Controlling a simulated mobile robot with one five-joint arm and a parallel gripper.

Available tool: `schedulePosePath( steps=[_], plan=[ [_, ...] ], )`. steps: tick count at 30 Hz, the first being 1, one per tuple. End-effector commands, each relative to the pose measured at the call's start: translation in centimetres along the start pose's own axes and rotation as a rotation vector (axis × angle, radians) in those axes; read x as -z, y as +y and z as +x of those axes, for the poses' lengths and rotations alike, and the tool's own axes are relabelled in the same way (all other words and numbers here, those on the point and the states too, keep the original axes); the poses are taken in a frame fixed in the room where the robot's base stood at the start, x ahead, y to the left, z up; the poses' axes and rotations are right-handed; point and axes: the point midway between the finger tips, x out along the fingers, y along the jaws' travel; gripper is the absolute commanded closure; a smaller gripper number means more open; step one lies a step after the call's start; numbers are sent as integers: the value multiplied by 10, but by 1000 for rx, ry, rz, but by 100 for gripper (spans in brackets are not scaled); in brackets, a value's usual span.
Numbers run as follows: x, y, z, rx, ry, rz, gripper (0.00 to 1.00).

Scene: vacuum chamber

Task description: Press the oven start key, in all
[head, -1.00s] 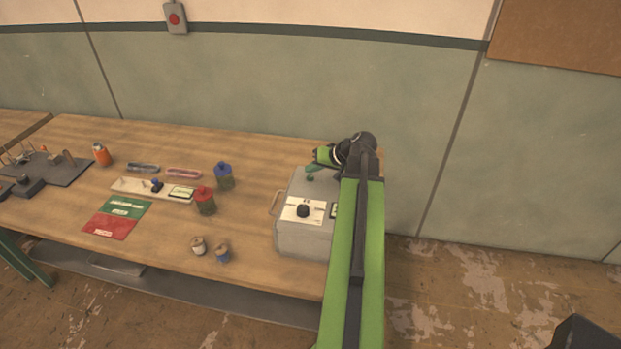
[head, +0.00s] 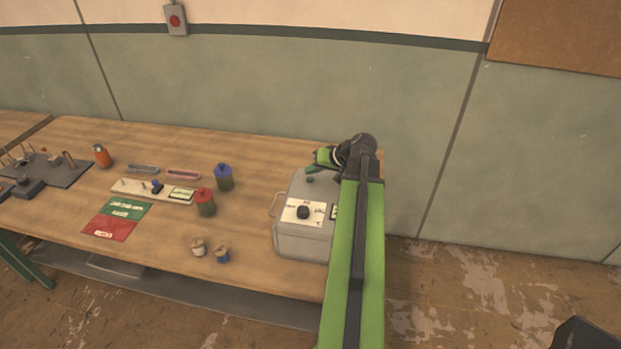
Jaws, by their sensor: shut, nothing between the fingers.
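The oven (head: 302,246) is a grey box at the right end of the bench, with a side handle on its left. A white panel (head: 291,213) with a black knob (head: 303,212) is on it. A small dark green round key (head: 310,179) shows on its top near the back; I cannot read any label on it. A longer teal piece lies just behind that key. My gripper (head: 337,174) is over the back right of the oven, shut and mostly hidden by my wrist and green arm. I cannot tell whether it touches anything. My arm also hides the oven's right side.
Red (head: 204,202) and blue (head: 224,177) jars and two small spools (head: 210,252) stand left of the oven. Green and red cards (head: 117,218) and a strip with a knob (head: 128,186) lie farther left. The wall is behind the bench.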

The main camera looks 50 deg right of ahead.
Motion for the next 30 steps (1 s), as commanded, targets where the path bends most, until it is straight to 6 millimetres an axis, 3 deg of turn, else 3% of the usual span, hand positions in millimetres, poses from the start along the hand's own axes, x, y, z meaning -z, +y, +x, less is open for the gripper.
schedulePosePath(
  steps=[30],
  plan=[
    [-6, 5, 5, 0, 0, 0, 100]
  ],
)
